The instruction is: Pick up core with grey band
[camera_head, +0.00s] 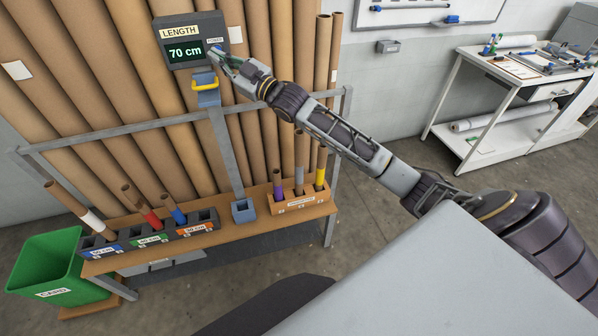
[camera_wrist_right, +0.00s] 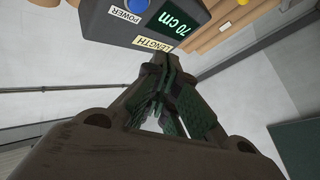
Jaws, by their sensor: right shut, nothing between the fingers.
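The core with the grey band (camera_head: 299,175) stands in the middle slot of the wooden box (camera_head: 303,203) at the bench's right end. A core with a purple band (camera_head: 277,192) stands left of it and one with a yellow band (camera_head: 320,176) right of it. My right gripper (camera_head: 220,55) is shut and empty, far above the cores, at the length display (camera_head: 188,45) reading 70 cm. My left gripper is out of view.
Cores with white, red and blue bands stand in slotted holders (camera_head: 150,238) on the bench's left side. A grey measuring post (camera_head: 225,150) rises between the groups. Tall cardboard tubes (camera_head: 120,70) line the back. A green bin (camera_head: 48,268) stands at left.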

